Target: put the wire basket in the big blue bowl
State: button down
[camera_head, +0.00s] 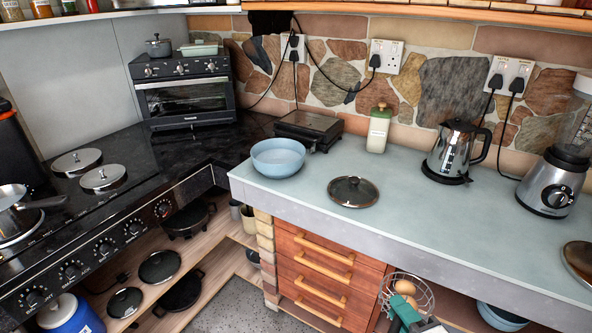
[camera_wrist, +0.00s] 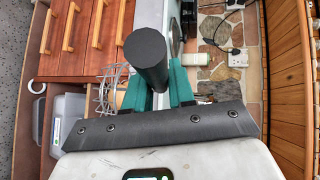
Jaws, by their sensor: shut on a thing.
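The wire basket (camera_head: 428,299) is a round silver mesh with brown eggs in it, at the lower right of the head view. My gripper (camera_head: 404,315) is shut on it, in front of the counter's drawers; its lower part is cut off. In the wrist view, wire mesh (camera_wrist: 108,92) shows left of my gripper's green fingers (camera_wrist: 157,90), and a dark post between them hides the hold. A blue bowl (camera_head: 278,160), seemingly the big one, stands upright at the counter's left end, well apart from the basket.
A glass lid (camera_head: 353,191) lies right of the bowl on the counter (camera_head: 420,225). A kettle (camera_head: 454,152) and a blender (camera_head: 556,170) stand farther right. Another blue bowl (camera_head: 500,319) is below the counter. The counter's front middle is clear.

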aim_at(268, 176)
jog(key=i+j+z, duration=0.2)
jog(key=j, duration=0.5)
jog(key=j+z, duration=0.2)
jog(key=j, duration=0.45)
jog(key=k, duration=0.05)
